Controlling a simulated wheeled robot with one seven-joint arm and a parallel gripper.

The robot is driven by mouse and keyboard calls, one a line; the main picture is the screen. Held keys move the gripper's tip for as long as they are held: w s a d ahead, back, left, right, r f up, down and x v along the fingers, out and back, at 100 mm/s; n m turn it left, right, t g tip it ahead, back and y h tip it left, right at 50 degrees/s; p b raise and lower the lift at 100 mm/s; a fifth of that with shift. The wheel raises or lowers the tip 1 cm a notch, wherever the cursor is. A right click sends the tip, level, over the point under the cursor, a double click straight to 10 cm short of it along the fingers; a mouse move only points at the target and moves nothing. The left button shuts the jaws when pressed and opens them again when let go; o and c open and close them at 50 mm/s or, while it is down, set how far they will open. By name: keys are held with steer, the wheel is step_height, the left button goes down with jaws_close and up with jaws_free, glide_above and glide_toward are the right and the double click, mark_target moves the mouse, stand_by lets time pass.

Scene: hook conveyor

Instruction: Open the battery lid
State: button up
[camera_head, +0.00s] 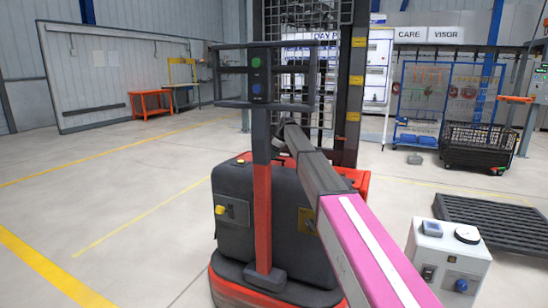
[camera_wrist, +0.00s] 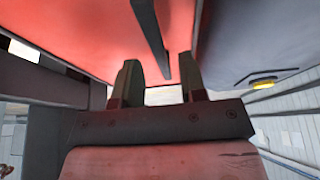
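A red and black pallet truck stands in the middle of the head view, with a dark battery housing (camera_head: 275,205) behind its upright post. Which part of the housing is the lid is not clear. My arm reaches from lower right to the truck's far side, and its end is hidden behind the post. In the wrist view my gripper (camera_wrist: 160,85) has two dark fingers apart, with nothing held between them. A red panel (camera_wrist: 90,25) lies beyond the fingers, and a dark bar (camera_wrist: 150,35) on it runs toward the gap. Contact cannot be told.
A red post (camera_head: 262,215) with a black frame and green and blue buttons rises before the housing. A white control box (camera_head: 448,255) stands at right, near a dark pallet (camera_head: 490,222) and a black mesh cart (camera_head: 478,145). The floor at left is clear.

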steer(key=shift+a+f, duration=0.2)
steer(key=shift+f, duration=0.35)
jaws_close()
steer(key=shift+w+r, duration=0.1)
